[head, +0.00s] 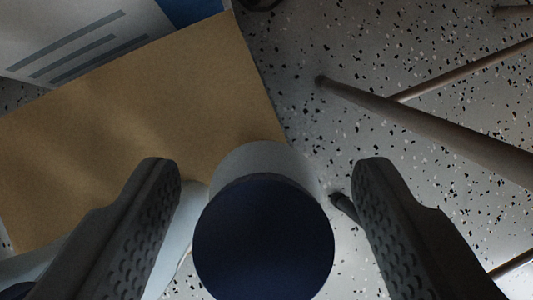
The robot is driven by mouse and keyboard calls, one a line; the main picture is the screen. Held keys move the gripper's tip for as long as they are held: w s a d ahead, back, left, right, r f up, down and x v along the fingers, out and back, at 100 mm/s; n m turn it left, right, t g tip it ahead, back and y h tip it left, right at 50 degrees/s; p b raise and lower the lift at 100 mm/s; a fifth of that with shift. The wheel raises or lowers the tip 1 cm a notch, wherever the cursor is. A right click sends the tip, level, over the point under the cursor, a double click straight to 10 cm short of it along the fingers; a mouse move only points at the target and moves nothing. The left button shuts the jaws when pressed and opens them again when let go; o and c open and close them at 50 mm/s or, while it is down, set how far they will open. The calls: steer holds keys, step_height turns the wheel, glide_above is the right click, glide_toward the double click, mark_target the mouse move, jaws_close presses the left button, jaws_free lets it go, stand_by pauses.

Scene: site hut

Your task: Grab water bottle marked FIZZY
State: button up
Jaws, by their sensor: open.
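A round item with a dark blue cap-like top (263,237) and a pale grey body (270,158) appears between the jaws of my gripper (267,172), low in the middle of the view. It looks like a bottle seen from above. No lettering shows on it, so I cannot read a FIZZY mark. My gripper is open, one finger on each side, with a visible gap to each. The lower edge of the cap is near the bottom of the picture.
A flat brown board or box top (150,120) fills the left. A white panel with grey stripes and a blue corner (90,40) lies beyond it. Thin brown legs (430,125) stand at right on the speckled floor (340,45). A pale curved surface (182,235) is partly hidden behind the left finger.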

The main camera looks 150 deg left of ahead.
steer(key=shift+r, duration=0.1)
jaws_close()
stand_by(0.3)
